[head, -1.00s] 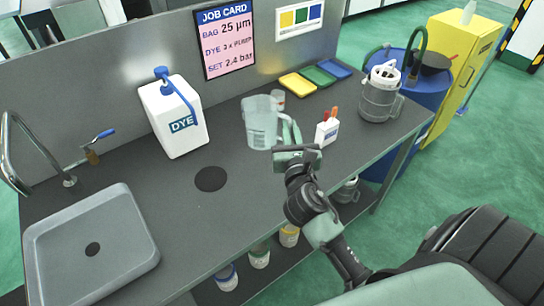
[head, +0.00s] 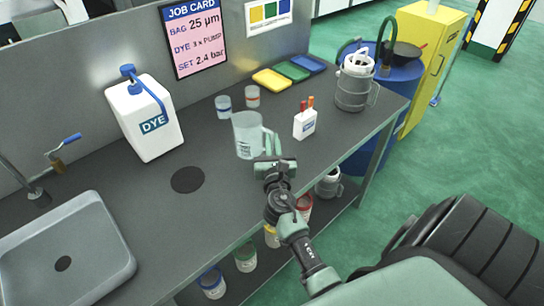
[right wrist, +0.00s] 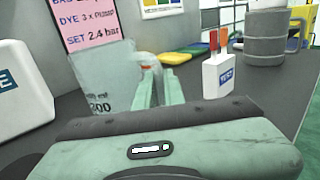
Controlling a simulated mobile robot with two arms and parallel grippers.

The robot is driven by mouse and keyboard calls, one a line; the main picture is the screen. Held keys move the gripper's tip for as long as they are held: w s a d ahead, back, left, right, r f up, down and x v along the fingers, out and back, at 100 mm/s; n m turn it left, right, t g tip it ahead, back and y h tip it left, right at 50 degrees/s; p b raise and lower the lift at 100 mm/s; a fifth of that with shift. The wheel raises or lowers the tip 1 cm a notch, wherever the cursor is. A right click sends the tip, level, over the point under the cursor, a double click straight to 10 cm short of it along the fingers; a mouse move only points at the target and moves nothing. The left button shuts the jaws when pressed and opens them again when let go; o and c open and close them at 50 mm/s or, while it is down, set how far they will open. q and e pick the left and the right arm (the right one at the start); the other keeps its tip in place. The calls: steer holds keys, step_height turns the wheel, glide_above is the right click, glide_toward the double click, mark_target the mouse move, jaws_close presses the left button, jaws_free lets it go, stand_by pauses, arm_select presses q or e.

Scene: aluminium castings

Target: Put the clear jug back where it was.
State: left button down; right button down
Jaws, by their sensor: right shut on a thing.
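The clear jug (head: 248,136) is upright over the grey bench in the head view, with its handle towards the right. My right gripper (head: 271,153) is shut on the handle, at the near right side of the jug. In the right wrist view, the jug (right wrist: 103,80) stands left of the green fingers (right wrist: 160,82), which hide part of the handle. I cannot tell whether the jug's base touches the bench. My left gripper is not in view.
Two small cups (head: 223,106) (head: 252,97) stand behind the jug. A white dye container (head: 144,118) and dark round mark (head: 187,179) are left, with clear bench between.

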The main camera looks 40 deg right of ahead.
step_height(320, 180, down, 4)
steer(key=shift+r+b, duration=0.2)
steer(key=shift+b, duration=0.85)
steer(key=shift+f, duration=0.35)
steer(key=shift+f+b, duration=0.2)
steer(key=shift+b, duration=0.1)
steer(key=c, duration=1.5)
jaws_free()
steer(key=shift+r, duration=0.15)
steer(key=shift+s+a+r+p, duration=0.1)
steer(key=shift+p, duration=0.2)
steer(key=b+v, duration=0.2)
steer(key=v, duration=0.8)
steer(key=shift+s+a, duration=0.2)
steer(key=shift+s, duration=0.1)
steer(key=shift+s+a, duration=0.3)
steer(key=shift+s, duration=0.2)
